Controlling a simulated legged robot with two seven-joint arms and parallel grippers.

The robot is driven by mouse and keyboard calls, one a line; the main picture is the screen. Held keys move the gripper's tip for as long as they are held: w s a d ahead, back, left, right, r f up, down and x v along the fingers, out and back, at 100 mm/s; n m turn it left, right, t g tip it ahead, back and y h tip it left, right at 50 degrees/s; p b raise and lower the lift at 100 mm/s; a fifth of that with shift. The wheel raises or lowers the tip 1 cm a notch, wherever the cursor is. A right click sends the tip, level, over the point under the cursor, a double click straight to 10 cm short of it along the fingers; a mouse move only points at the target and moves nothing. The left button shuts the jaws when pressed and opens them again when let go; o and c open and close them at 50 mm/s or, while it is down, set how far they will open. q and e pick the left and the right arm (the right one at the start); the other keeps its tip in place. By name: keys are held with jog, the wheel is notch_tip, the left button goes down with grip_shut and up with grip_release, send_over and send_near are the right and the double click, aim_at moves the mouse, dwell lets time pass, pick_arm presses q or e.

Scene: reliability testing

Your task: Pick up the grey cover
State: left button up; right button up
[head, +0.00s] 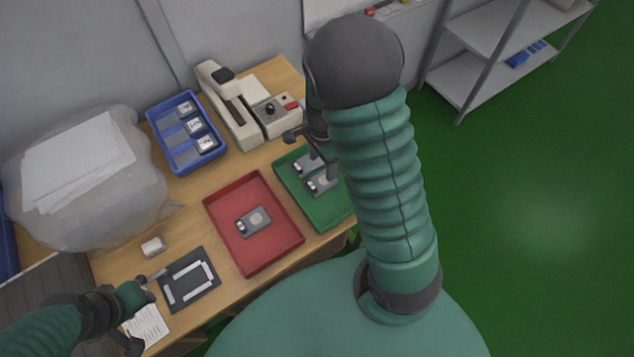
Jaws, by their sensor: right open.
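Grey rectangular parts with small light details lie in the green tray (338,217); one grey part (324,183) shows beside my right gripper. Another grey part (253,221) with a pale round spot lies in the red tray (285,250). I cannot tell which of them is the grey cover. My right gripper (310,152) is open, over the far part of the green tray, partly hidden behind my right arm. I cannot tell whether it touches a part. My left gripper (142,312) has its fingers spread, near the black fixture (190,291) at the front left.
A blue bin (160,142) holds several white-topped pieces. A beige press-like machine (232,112) and a control box (272,117) stand at the back. A small white block (153,246) and a printed sheet (147,325) lie at left. A bulky translucent bag (140,180) bears papers.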

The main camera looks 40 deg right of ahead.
send_over(320, 182)
jog(key=f, duration=0.4)
jog(key=shift+a+f, duration=0.35)
jog(key=shift+a, duration=0.05)
jog(key=shift+a+f, duration=0.1)
jog(key=shift+f, duration=0.25)
jog(key=f, duration=0.2)
jog(key=d+f, duration=0.1)
jog(key=f, duration=0.1)
jog(key=shift+s+b, duration=0.1)
jog(key=shift+b, duration=0.25)
jog(key=shift+d+f, duration=0.25)
jog(key=shift+d, duration=0.1)
jog(key=shift+c, duration=1.4)
pick_arm(q)
jog(key=shift+w+a+f, duration=0.2)
jog(key=shift+a+f, duration=0.45)
jog(key=shift+f, duration=0.1)
pick_arm(e)
jog(key=shift+a+r, duration=0.15)
jog(key=shift+a, duration=0.15)
jog(key=c, duration=0.7)
